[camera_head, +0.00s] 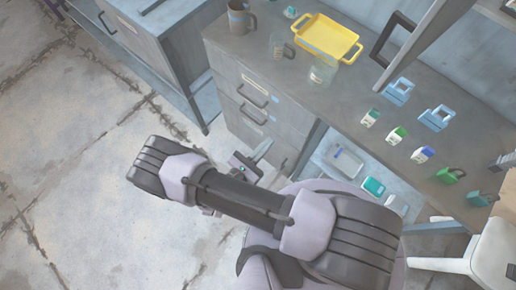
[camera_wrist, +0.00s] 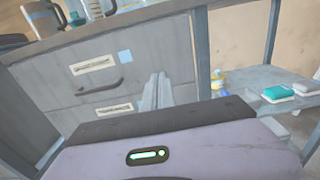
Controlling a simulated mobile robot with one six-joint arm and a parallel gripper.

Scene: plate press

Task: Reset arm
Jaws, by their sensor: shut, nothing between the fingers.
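My gripper (camera_head: 263,150) shows in the head view beside the drawer front of the grey workbench (camera_head: 225,45), partly behind my arm. In the wrist view my gripper (camera_wrist: 157,85) has its two grey fingers together, pointing up in front of the drawer cabinet (camera_wrist: 60,75). The fingers are shut with nothing between them. My arm stretches to the left over the floor and bends back toward the bench. The drawers look closed.
A lower shelf (camera_wrist: 260,80) holds a teal box (camera_wrist: 277,93). The concrete floor (camera_head: 70,210) at left is clear.

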